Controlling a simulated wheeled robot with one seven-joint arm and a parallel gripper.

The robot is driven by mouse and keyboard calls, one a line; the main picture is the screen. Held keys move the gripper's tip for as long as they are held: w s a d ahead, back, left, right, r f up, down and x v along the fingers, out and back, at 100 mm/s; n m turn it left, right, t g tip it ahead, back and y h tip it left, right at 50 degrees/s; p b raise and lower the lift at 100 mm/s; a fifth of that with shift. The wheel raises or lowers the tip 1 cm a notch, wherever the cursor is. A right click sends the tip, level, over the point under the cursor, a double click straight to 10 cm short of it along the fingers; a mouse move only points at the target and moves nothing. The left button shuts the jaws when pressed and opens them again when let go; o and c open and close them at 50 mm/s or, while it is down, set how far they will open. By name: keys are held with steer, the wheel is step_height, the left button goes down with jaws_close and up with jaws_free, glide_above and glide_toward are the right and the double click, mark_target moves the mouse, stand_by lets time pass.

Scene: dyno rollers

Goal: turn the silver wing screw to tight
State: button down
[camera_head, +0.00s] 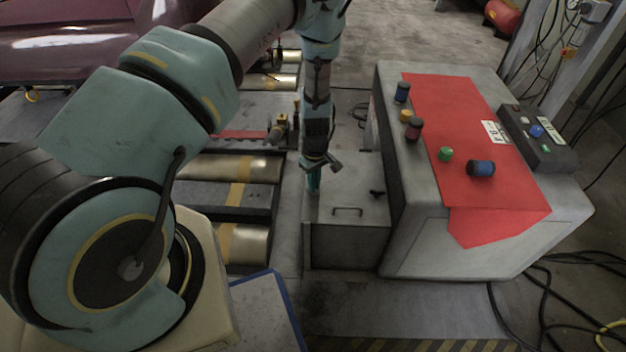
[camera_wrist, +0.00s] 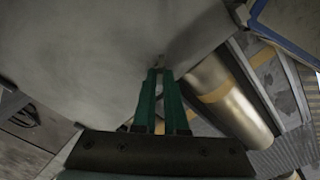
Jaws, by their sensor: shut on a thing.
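My gripper (camera_head: 313,186) points down onto the left edge of a grey metal box's lid (camera_head: 355,230). In the wrist view its two green fingers (camera_wrist: 160,73) are close together at the tips, against the grey lid (camera_wrist: 80,50). A small silver piece, the wing screw (camera_wrist: 160,59), shows just at the fingertips, and the fingers are shut on it. Most of the screw is hidden by the fingers, so its turn angle cannot be told. In the head view the screw cannot be made out behind the fingertips.
The lid has a handle (camera_head: 347,211) and a small black part (camera_head: 377,193). A grey console (camera_head: 430,240) with a red panel and several knobs stands right of the box. Metal rollers (camera_head: 248,233) lie to the left. Cables (camera_head: 550,300) run over the floor at right.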

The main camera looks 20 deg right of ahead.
steer(key=m, duration=0.3)
steer(key=shift+s+a+m, duration=0.15)
steer(key=shift+s+m, duration=0.2)
steer(key=shift+m, duration=0.05)
steer(key=shift+f+m, duration=0.1)
steer(key=shift+m, duration=1.9)
steer(key=shift+p, duration=0.3)
steer(key=c, duration=1)
jaws_free()
steer(key=shift+w, duration=0.1)
steer(key=shift+o, duration=0.2)
steer(key=shift+w+r, duration=0.1)
steer(key=shift+r, duration=0.1)
